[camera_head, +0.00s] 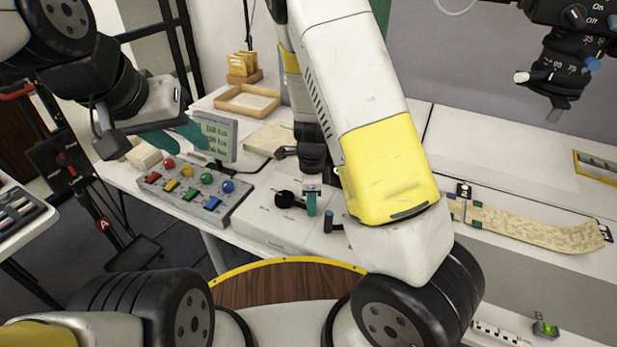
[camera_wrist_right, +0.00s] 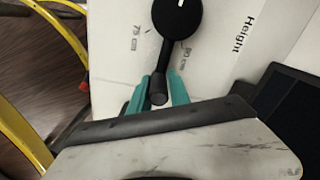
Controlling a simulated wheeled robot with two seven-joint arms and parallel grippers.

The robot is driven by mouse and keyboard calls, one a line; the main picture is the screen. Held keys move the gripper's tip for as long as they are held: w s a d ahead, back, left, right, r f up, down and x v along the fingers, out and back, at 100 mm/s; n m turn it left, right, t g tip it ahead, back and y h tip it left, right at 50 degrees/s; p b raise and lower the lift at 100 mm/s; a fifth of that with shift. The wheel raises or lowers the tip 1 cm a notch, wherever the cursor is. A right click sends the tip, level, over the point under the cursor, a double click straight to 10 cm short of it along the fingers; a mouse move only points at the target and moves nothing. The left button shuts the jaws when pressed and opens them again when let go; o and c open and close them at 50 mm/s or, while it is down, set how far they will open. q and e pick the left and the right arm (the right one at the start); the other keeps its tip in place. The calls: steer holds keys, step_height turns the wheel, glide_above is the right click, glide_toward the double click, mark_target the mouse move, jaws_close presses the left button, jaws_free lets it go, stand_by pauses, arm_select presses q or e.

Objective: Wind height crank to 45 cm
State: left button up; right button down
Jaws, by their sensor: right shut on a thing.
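The height crank is a black round hub with a short arm and knob. In the right wrist view the hub (camera_wrist_right: 177,18) is at the top, and the arm runs down to the knob (camera_wrist_right: 158,97). The teal fingers of my right gripper (camera_wrist_right: 157,92) are shut around the knob. The panel reads "Height", with "75 cm" left of the crank and another cm mark right of it. In the head view the hub (camera_head: 285,199) sits on a white panel, with my right gripper (camera_head: 311,203) beside it. My left gripper (camera_head: 188,143) is open and empty, away from the crank.
A button box (camera_head: 195,190) with coloured buttons stands left of the crank, below a small display (camera_head: 215,135). A wooden tray (camera_head: 247,99) lies behind. A patterned strip (camera_head: 520,228) lies at right.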

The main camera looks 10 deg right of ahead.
mark_target(299, 222)
steer(key=s+a+m, duration=0.1)
steer(key=m, duration=0.1)
steer(key=s+a+m, duration=0.1)
steer(key=shift+s+a+m, duration=0.25)
steer(key=shift+a+m, duration=0.05)
steer(key=shift+m, duration=0.1)
steer(key=shift+s+a, duration=0.2)
steer(key=shift+a, duration=0.4)
steer(key=c, duration=1.3)
jaws_free()
steer(key=shift+w+a, duration=0.1)
steer(key=shift+a, duration=0.05)
steer(key=shift+r, duration=3.95)
